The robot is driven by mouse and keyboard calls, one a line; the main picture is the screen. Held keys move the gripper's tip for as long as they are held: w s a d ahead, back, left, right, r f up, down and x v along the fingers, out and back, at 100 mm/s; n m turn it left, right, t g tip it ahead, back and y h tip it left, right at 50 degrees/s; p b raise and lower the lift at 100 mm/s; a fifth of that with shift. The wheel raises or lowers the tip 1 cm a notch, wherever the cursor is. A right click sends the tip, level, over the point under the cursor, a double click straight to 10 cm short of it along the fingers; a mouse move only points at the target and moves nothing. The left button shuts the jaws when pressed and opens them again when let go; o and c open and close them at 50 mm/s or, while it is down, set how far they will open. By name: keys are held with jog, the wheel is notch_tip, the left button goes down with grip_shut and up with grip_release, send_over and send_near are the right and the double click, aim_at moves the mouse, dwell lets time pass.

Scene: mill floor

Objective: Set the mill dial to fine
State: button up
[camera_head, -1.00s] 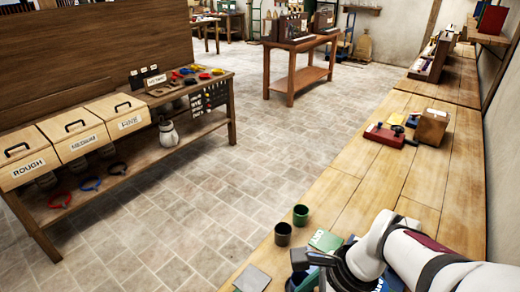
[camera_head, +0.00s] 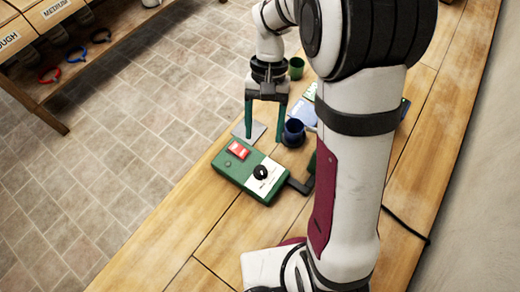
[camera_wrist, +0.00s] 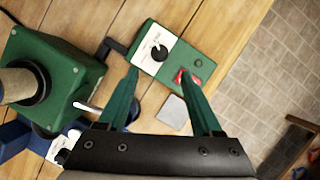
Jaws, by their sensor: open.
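A green control box (camera_head: 250,172) lies on the wooden bench, with a black round dial (camera_head: 261,172) on a white plate and a red switch (camera_head: 238,150). The wrist view also shows the box (camera_wrist: 165,62), with the dial (camera_wrist: 159,53) and the red switch (camera_wrist: 185,77); the dial's markings are too small to read. My gripper (camera_head: 265,137) is open and empty, its green fingers pointing down. In the wrist view my gripper (camera_wrist: 160,74) frames the box's near side, its fingertips apart from the dial.
A green machine housing (camera_wrist: 60,70) with a metal lever stands beside the box, mostly hidden by my arm in the head view. A grey plate (camera_wrist: 173,111) lies near the box. A dark blue cup (camera_head: 293,136) and a green cup (camera_head: 296,68) stand behind. Bare bench lies in front.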

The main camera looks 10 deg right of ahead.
aim_at(260, 169)
jog(key=x, duration=1)
jog(key=shift+s+f, duration=0.1)
jog(key=shift+f, duration=0.25)
